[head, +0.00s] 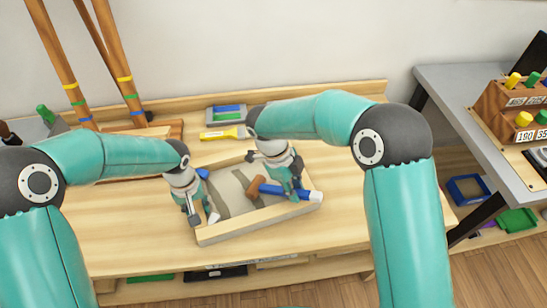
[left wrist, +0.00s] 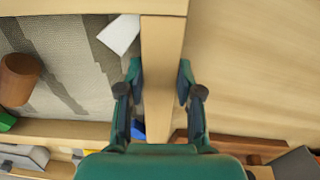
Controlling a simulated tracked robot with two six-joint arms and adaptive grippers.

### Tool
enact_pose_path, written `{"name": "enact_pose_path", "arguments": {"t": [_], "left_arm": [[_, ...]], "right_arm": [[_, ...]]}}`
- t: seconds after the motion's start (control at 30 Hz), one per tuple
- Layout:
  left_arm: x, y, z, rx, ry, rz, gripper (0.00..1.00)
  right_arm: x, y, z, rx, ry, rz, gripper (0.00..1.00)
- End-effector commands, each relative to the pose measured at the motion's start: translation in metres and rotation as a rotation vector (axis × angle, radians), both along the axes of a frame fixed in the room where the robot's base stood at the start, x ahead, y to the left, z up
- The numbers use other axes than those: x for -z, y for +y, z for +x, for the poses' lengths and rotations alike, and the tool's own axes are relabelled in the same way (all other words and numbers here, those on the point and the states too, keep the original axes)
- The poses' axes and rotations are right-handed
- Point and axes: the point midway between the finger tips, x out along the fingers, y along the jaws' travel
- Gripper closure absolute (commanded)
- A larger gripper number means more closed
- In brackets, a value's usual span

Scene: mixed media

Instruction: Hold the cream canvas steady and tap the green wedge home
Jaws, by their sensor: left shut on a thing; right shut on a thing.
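The cream canvas (head: 232,187) lies on the bench inside a pale wooden frame, with grey stripes across it. My left gripper (head: 202,216) is shut on the frame's left bar; in the left wrist view its fingers (left wrist: 160,85) sit on either side of that bar (left wrist: 162,50). My right gripper (head: 285,188) is shut on a mallet with a brown head (head: 256,188) and blue handle (head: 305,194), over the canvas. A green piece (left wrist: 6,121), probably the green wedge, shows beside the mallet head in the left wrist view; it is hidden in the head view. A white wedge (left wrist: 120,35) lies at one corner.
A blue piece (head: 203,174) is at the frame's far-left corner. A yellow tool (head: 224,133) and a small tray (head: 211,115) lie behind the frame. Easel legs (head: 115,50) stand at the back left. A grey side table (head: 455,88) is on the right. The bench front is clear.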

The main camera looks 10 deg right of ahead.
Motion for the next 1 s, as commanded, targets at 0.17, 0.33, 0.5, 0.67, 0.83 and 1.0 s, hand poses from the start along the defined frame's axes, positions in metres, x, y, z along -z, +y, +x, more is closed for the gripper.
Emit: {"name": "enact_pose_path", "arguments": {"t": [0.17, 0.33, 0.5, 0.67, 0.83, 1.0], "left_arm": [[-0.0006, -0.0001, 0.0004, 0.0, -0.001, -0.001, 1.0], [-0.0007, -0.0001, 0.0005, 0.0, -0.002, -0.001, 1.0], [-0.0007, -0.0001, 0.0005, 0.0, -0.002, -0.001, 0.57], [-0.0006, -0.0001, 0.0004, 0.0, -0.001, -0.001, 0.36], [-0.0004, -0.0001, 0.0002, 0.0, -0.001, 0.0, 0.36], [-0.0032, -0.0001, 0.0006, 0.0, -0.002, -0.001, 0.36]], "right_arm": [[-0.0009, 0.0039, -0.0063, 0.001, -0.002, 0.0, 1.0], [-0.0009, 0.004, -0.0062, 0.002, -0.002, 0.001, 1.0], [-0.0008, 0.0039, -0.0061, 0.002, -0.001, 0.0, 1.0], [-0.0008, 0.004, -0.006, 0.002, -0.001, 0.0, 1.0], [-0.0007, 0.0039, -0.006, 0.002, -0.001, 0.0, 1.0], [-0.0007, 0.0039, -0.006, 0.002, -0.001, 0.0, 1.0]]}}
